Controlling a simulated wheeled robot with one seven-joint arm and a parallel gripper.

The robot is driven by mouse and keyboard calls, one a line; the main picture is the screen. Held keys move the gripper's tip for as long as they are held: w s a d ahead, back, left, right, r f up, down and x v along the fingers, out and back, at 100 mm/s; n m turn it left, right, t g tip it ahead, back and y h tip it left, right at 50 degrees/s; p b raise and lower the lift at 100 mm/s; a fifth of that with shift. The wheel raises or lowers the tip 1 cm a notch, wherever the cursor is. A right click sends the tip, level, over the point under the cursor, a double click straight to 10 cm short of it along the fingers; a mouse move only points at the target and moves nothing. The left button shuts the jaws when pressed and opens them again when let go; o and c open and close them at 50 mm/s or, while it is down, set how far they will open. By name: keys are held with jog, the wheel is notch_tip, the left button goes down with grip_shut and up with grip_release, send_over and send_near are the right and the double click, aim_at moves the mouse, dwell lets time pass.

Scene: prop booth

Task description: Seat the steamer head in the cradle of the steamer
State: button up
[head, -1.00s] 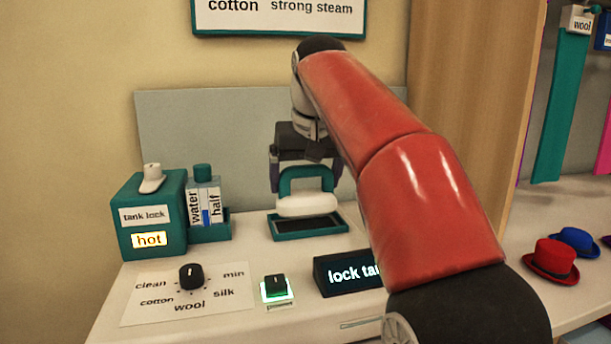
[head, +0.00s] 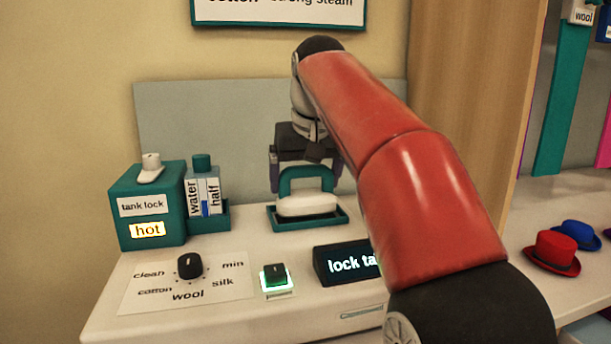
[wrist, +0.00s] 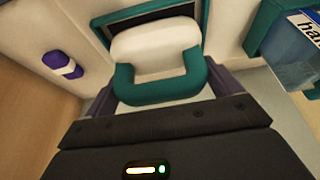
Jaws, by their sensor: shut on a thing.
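The steamer head (head: 307,205) is a white rounded body with a teal handle (head: 306,171). My gripper (head: 305,184) is shut on the handle from above. In the wrist view the white head (wrist: 155,45) and its handle (wrist: 165,91) show in front of the gripper. The cradle (head: 281,226) is a shallow teal tray with a dark inside. The head is upright, low over the cradle and within its outline. I cannot tell whether its underside touches the cradle floor.
A teal tank (head: 122,232) labelled "tank lock" and "hot" and a water bottle (head: 202,192) stand left of the cradle. A dial (head: 190,265), a green-lit switch (head: 275,275) and a display (head: 335,265), partly hidden by my arm, are in front. Hats (head: 554,253) lie at right.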

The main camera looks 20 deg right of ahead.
jog(key=shift+f, duration=0.25)
dwell(0.4)
jog(key=shift+f+b, duration=0.3)
jog(key=shift+b, duration=0.05)
jog(key=o, duration=1.3)
jog(key=p+v, duration=0.2)
jog(key=v, duration=0.5)
jog(key=shift+s+r, duration=0.15)
jog(key=shift+r, duration=0.25)
